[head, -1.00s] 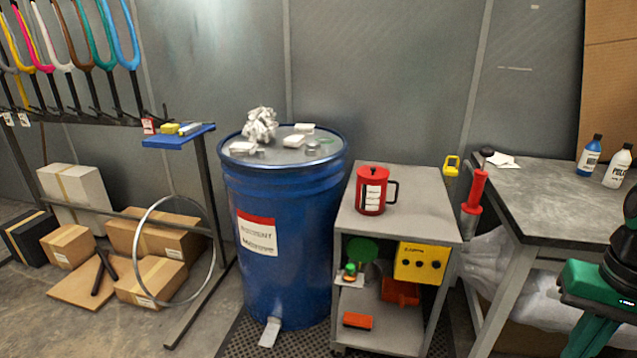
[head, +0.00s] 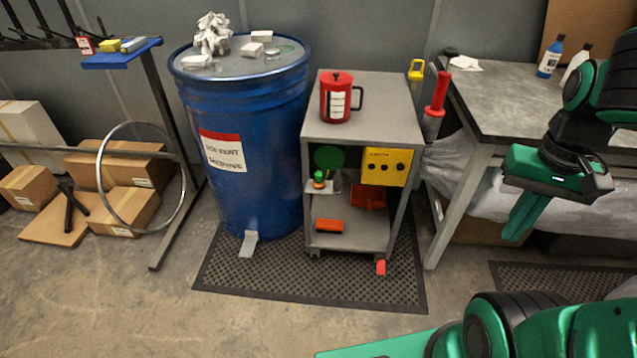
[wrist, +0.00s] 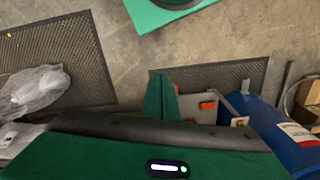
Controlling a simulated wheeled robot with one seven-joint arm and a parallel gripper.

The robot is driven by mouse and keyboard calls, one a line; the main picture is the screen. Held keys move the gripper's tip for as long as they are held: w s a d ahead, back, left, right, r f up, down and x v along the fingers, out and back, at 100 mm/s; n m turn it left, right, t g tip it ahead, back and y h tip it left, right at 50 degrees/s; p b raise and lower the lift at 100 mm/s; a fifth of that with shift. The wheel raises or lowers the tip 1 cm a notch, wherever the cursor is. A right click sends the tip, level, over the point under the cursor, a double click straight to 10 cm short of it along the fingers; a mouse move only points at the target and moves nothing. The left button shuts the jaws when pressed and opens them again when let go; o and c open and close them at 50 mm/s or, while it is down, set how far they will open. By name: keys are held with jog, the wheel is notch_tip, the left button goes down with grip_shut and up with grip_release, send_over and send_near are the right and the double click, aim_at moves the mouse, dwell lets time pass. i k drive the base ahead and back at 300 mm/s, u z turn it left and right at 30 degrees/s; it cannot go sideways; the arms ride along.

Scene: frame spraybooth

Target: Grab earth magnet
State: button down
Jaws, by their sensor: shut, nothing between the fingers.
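I cannot tell for sure which thing is the earth magnet. A small green and orange piece (head: 319,180) sits on a white card on the grey cart's middle shelf. An orange-red block (head: 329,226) lies on the cart's lower shelf; an orange-red piece, perhaps the same block, shows in the wrist view (wrist: 207,105). My gripper (head: 522,222) hangs at the right in front of the workbench, well away from the cart, with its green fingers together. The fingers also show in the wrist view (wrist: 162,90), with nothing between them.
The grey cart (head: 385,130) carries a red can (head: 336,98) on top and a yellow box (head: 387,166) inside. A blue drum (head: 250,150) stands left of it, and a workbench (head: 500,110) stands right. A black mat (head: 310,285) lies before the cart. The floor ahead is largely clear.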

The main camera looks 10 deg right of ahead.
aim_at(318, 184)
jog(key=u, duration=1.75)
jog(key=k, duration=1.35)
jog(key=z, duration=1.3)
jog(key=i, duration=1)
